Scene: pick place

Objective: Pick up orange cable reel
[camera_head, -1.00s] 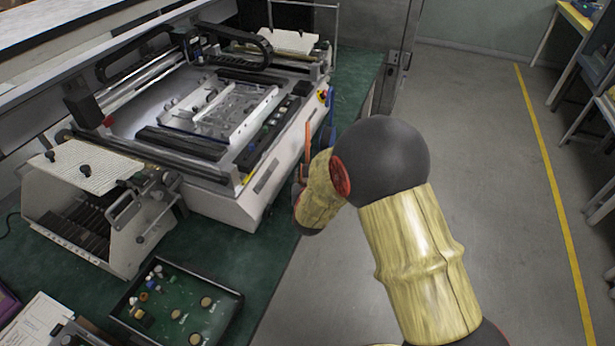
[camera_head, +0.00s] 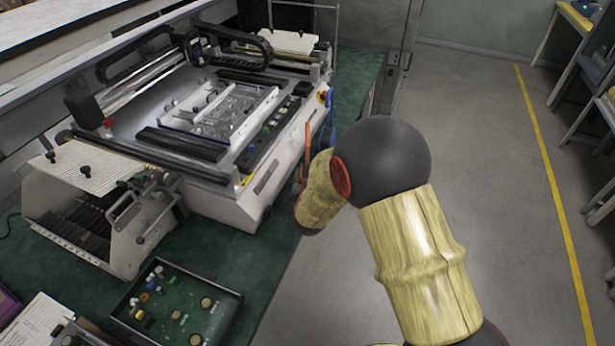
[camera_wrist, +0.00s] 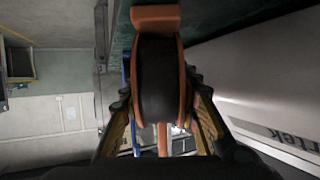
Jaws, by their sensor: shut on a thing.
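The orange cable reel (camera_wrist: 158,80) fills the middle of the wrist view, with orange rims and a dark winding between them. My gripper (camera_wrist: 162,105) is shut on it, one finger at each side. In the head view only a thin orange strip of the reel (camera_head: 308,138) shows past my wrist, beside the machine's right end. My arm hides the rest of it and the fingers there. I cannot tell whether the reel touches the green bench.
A white machine (camera_head: 262,190) stands close left of my wrist. A blue thing (camera_head: 325,138) shows just right of the orange strip. Open grey floor (camera_head: 480,150) is at the right.

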